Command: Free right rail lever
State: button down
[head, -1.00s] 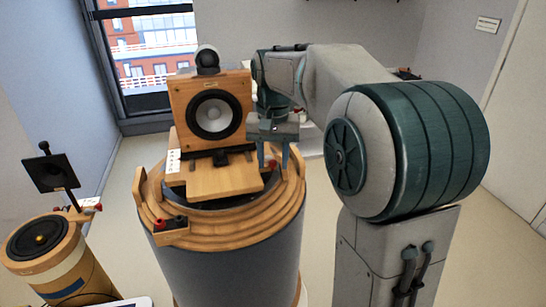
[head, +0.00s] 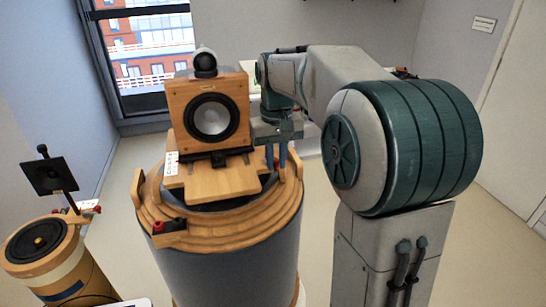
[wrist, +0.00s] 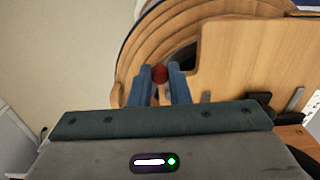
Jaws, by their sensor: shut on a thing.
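The wooden speaker (head: 231,132) with a grey cone stands upright on a light wooden board (head: 205,187) on top of the round stand (head: 230,245). My gripper (head: 277,167) points down at the right side of the board. In the wrist view my gripper's blue fingers (wrist: 161,76) are closed on the red knob (wrist: 160,73) of the right rail lever, beside the board's edge. The lever below the knob is hidden. Another red-tipped lever (head: 158,227) shows on a wooden block at the stand's front left.
A dark ball-shaped part (head: 205,64) sits on top of the speaker. A second, smaller round stand (head: 38,240) with a black square horn (head: 50,177) is at the left. Wooden uprights rise from the main stand's rim near my fingers.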

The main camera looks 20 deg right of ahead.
jog(key=shift+w+d+n+p, duration=0.4)
jog(key=shift+n+p, duration=0.05)
jog(key=shift+n, duration=1.2)
jog(key=shift+w+d+n+p, duration=0.4)
jog(key=shift+w+d+n, duration=0.05)
jog(key=shift+n, duration=1.25)
jog(key=shift+w+d+n+p, duration=0.4)
jog(key=shift+n+p, duration=0.05)
jog(key=shift+n, duration=1.2)
jog(key=shift+r, duration=0.1)
jog(key=c, duration=1.4)
grip_release()
jog(key=shift+o, duration=0.2)
notch_tip(320, 180, up, 14)
